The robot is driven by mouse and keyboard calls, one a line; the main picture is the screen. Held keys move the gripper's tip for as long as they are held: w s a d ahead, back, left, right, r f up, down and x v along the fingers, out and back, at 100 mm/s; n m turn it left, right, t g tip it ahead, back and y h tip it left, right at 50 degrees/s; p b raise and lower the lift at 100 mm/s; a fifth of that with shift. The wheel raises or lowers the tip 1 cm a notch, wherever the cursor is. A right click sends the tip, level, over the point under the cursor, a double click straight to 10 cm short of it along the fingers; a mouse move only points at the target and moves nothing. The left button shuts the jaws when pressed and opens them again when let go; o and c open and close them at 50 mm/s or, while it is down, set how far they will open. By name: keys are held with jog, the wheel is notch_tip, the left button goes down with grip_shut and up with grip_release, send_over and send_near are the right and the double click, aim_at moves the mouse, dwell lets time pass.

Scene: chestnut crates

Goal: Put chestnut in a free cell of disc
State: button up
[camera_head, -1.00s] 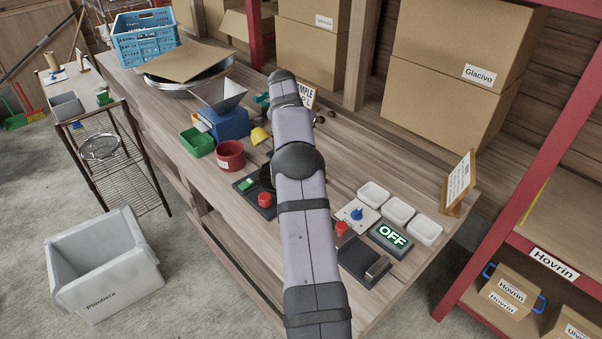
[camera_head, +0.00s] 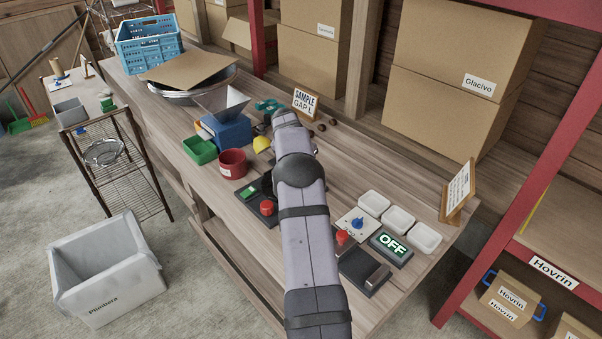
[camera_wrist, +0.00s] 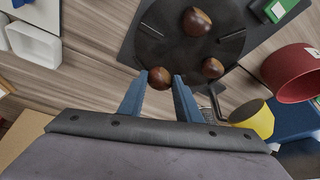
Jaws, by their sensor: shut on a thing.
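My gripper (camera_wrist: 160,92) is shut on a brown chestnut (camera_wrist: 160,78), held between its two blue fingertips in the wrist view. The chestnut appears at the near edge of the dark round disc (camera_wrist: 163,38); I cannot tell its height above it. One chestnut (camera_wrist: 196,21) lies on the disc's far part and another (camera_wrist: 213,68) at its right near side. Thin dark dividers show on the disc. In the head view my arm hides the gripper and most of the disc.
A red cup (camera_wrist: 290,75) and a yellow object (camera_wrist: 252,118) stand right of the disc. Loose chestnuts (camera_head: 321,127) lie by the sample sign (camera_head: 305,103). White trays (camera_head: 398,220), an OFF display (camera_head: 390,246) and a red button (camera_head: 342,237) are at the right.

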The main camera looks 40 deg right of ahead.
jog(key=shift+f+p, duration=0.4)
jog(key=shift+f, duration=0.95)
jog(key=shift+f, duration=0.1)
jog(key=shift+f, duration=0.1)
jog(key=o, duration=0.8)
jog(key=shift+c, duration=0.2)
jog(key=shift+r, duration=0.3)
jog(key=b+v, duration=0.3)
jog(key=v, duration=0.9)
jog(key=shift+b, duration=0.4)
jog(key=shift+s+f, duration=0.1)
